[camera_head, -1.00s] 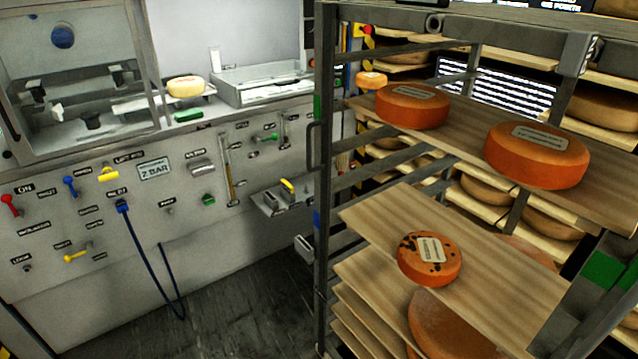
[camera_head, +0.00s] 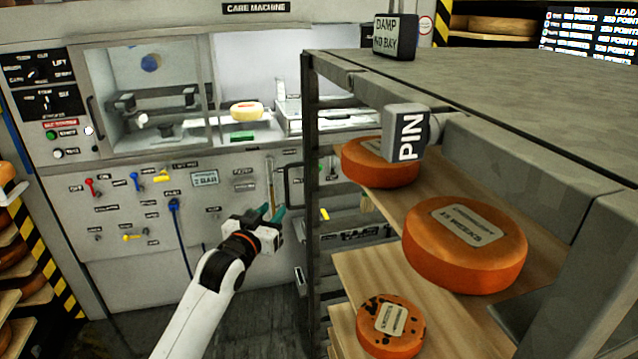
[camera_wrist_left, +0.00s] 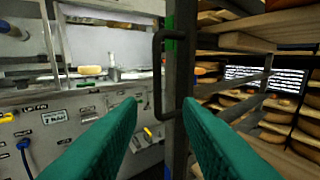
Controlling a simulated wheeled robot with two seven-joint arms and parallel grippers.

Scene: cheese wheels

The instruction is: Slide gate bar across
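No part is plainly marked as the gate bar, so I cannot tell which it is. A grey block labelled PIN (camera_head: 408,132) sits at the front of the rack's top. A dark upright handle (camera_head: 288,188) is fixed to the rack's near-left post; it also shows in the left wrist view (camera_wrist_left: 158,75). My left gripper (camera_head: 270,213) is open and empty, with teal fingers, left of the rack post. In the left wrist view the handle appears in line with the gap between the fingertips (camera_wrist_left: 162,102), apparently beyond them. My right gripper is in neither view.
The rack (camera_head: 312,110) holds orange cheese wheels (camera_head: 465,245) on wooden shelves (camera_head: 370,285). A black DAMP NO BAY block (camera_head: 394,37) stands on its top. The care machine (camera_head: 130,245) with levers is behind. Dark floor (camera_head: 265,300) is clear between them.

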